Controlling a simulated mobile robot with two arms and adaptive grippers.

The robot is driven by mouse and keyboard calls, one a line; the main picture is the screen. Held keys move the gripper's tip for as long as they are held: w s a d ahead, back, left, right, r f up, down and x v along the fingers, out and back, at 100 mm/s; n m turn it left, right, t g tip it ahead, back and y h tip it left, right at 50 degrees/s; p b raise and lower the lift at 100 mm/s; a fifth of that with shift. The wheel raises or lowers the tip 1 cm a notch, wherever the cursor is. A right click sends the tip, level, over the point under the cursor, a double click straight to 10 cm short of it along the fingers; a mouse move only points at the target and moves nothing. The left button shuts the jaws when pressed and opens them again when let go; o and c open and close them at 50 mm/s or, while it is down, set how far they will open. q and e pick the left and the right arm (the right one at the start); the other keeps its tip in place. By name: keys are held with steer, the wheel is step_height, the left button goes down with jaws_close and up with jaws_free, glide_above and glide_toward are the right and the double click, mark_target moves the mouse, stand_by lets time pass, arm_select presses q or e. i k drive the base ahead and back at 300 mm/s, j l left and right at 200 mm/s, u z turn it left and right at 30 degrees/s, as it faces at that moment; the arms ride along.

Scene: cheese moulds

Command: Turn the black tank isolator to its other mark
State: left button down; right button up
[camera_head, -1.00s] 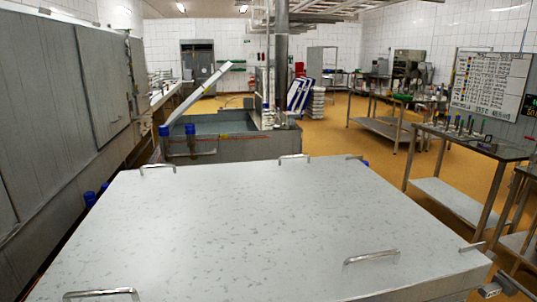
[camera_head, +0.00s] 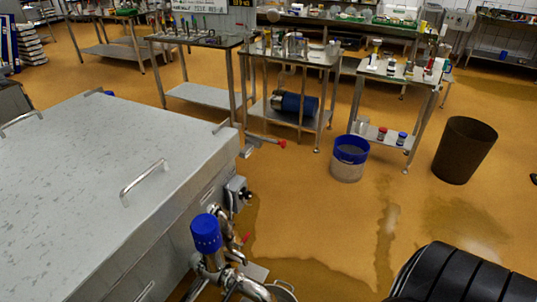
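A small grey box (camera_head: 236,192) is fixed to the right side of the large steel-topped tank (camera_head: 90,180). A black knob (camera_head: 249,194) sits on the box's right-hand face, seen from the side. It looks like the black tank isolator. Its marks and the way it points are too small to tell. Neither of my grippers shows in the head view.
A blue-capped valve with steel pipes (camera_head: 206,233) stands at the tank's near right corner. A red-tipped lever (camera_head: 282,143) sticks out beyond the box. A blue-rimmed bucket (camera_head: 350,150) and brown bin (camera_head: 464,150) stand on the floor. Wet orange floor lies clear between.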

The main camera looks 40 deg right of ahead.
mark_target(243, 193)
steer(key=z, duration=1.1)
